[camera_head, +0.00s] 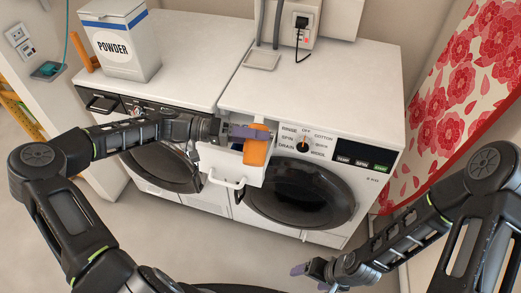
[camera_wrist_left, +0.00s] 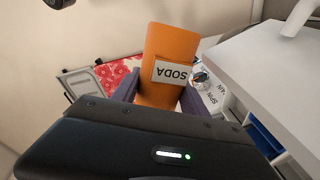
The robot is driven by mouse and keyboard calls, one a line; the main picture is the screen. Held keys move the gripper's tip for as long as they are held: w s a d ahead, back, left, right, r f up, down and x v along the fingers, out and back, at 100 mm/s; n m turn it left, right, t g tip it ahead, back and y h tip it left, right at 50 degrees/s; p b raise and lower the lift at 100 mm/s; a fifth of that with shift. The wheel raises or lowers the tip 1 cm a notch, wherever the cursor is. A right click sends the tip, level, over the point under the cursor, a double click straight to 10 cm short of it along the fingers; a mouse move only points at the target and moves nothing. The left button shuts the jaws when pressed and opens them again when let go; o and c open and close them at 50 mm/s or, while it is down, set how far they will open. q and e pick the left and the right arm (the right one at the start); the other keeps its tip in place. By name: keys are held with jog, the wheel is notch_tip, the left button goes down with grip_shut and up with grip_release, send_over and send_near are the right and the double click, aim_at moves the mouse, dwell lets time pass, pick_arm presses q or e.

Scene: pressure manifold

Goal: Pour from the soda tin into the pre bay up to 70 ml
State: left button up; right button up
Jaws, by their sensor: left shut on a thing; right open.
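The orange soda tin (camera_head: 257,150) is held over the open detergent drawer (camera_head: 213,158) of the right-hand washing machine. My left gripper (camera_head: 249,133) is shut on the tin. In the left wrist view the tin (camera_wrist_left: 170,62) sits between the purple fingers, its SODA label upside down in the picture. I cannot tell its exact tilt, and no stream from it shows. The tin and gripper hide part of the drawer in the head view, so I cannot pick out the pre bay or its level. A blue drawer part (camera_wrist_left: 266,137) shows in the wrist view. My right gripper (camera_head: 310,272) is open and empty, low at the front.
A white POWDER box (camera_head: 122,45) stands on the left machine's top. The right machine's dial (camera_head: 304,147) and display (camera_head: 361,163) are right of the drawer. A small tray (camera_head: 261,61) lies at the back. The right machine's top is mostly clear.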

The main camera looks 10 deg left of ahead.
aim_at(255, 153)
pick_arm(q)
jog(key=shift+m+t+b, duration=0.3)
jog(key=shift+m+b, duration=0.75)
jog(key=shift+m, duration=0.15)
jog(key=r+m, duration=0.2)
jog(key=shift+s+r, duration=0.2)
jog(key=shift+r, duration=0.2)
jog(key=s+m+b, duration=0.2)
jog(key=m+b, duration=0.1)
jog(key=s+m+t+h+b, duration=0.1)
jog(key=m+b, duration=0.1)
jog(key=shift+s+d+f, duration=0.15)
jog(key=shift+s+f, duration=0.1)
jog(key=shift+s, duration=0.15)
jog(key=shift+s+d+r+m+b, duration=0.1)
jog(key=shift+s+m+b, duration=0.25)
jog(key=shift+m, duration=0.25)
jog(key=shift+s+d+m+b, duration=0.1)
jog(key=shift+s+m+b, duration=0.15)
jog(key=shift+m+b, duration=0.3)
notch_tip(255, 153, up, 6)
jog(key=p, duration=0.4)
jog(key=shift+r+p, duration=0.1)
jog(key=shift+p, duration=0.25)
jog(key=shift+a, duration=0.15)
